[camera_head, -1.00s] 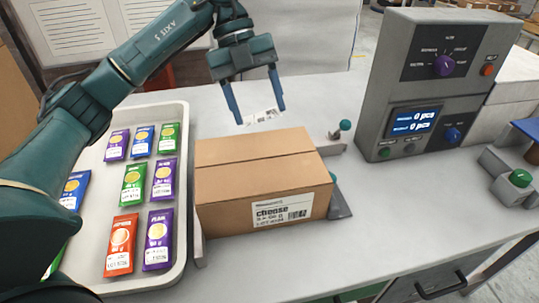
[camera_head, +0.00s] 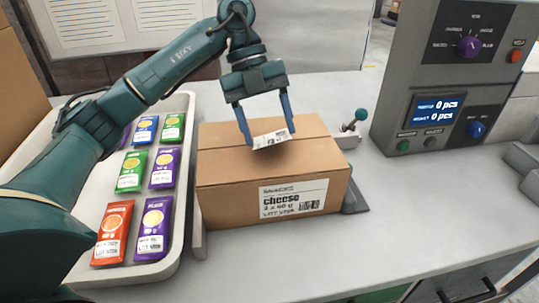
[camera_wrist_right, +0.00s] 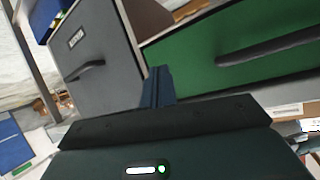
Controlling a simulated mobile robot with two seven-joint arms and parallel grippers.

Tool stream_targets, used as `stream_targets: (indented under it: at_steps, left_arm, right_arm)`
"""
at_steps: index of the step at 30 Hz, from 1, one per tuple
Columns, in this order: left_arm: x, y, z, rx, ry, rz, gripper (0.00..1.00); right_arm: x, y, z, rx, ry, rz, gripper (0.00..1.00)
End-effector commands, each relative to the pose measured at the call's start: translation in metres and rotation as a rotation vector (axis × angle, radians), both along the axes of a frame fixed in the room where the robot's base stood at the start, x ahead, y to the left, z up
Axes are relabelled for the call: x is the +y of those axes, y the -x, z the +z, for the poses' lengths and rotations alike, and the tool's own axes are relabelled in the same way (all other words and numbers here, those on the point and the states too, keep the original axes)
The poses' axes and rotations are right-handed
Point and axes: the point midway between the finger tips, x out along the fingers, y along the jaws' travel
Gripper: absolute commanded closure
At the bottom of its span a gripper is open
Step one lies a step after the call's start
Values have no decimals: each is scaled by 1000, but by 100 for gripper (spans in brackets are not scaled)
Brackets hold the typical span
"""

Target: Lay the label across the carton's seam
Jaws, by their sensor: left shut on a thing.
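The brown carton (camera_head: 230,178) stands on the grey worktop, its seam running across the top and a printed cheese label on its front side. My left gripper (camera_head: 270,139) is shut on a small white label (camera_head: 273,138) with dark print. In the head view the label shows tilted between the fingertips, in front of the carton's top near the seam. I cannot tell whether it touches the carton. My right gripper (camera_wrist_right: 160,88) shows in the right wrist view with its fingers together and nothing visible in them, before a green drawer front.
A pale tray (camera_head: 180,240) with several coloured packets lies left of the carton. A grey weigher console (camera_head: 440,75) with a screen and knobs stands to the right. A teal-knobbed lever (camera_head: 360,115) is close by the carton's right back corner. Worktop front right is clear.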

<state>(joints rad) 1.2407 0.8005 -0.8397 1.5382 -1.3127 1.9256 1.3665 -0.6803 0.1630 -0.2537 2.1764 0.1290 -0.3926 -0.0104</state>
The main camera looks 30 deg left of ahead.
Motion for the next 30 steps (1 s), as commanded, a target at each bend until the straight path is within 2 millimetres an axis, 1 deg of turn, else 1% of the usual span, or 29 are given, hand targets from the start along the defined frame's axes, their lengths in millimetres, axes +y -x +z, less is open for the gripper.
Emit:
stream_targets:
  at_steps: [6, 7, 12, 20, 30]
  left_arm:
    - [0, 0, 0, 0, 0, 0, 59]
    - [0, 0, 0, 0, 0, 0, 37]
    - [0, 0, 0, 0, 0, 0, 24]
    - [-2, 1, 2, 0, 0, -1, 24]
    - [-32, 16, 23, 0, 0, -3, 24]
  right_arm:
    - [0, 1, 0, 1, -1, 0, 100]
    - [0, 1, 0, 1, -1, 0, 100]
    - [0, 1, 0, 2, 1, 0, 100]
    - [0, 4, 0, 9, 5, 8, 100]
    - [0, 2, 25, 5, 4, 6, 100]
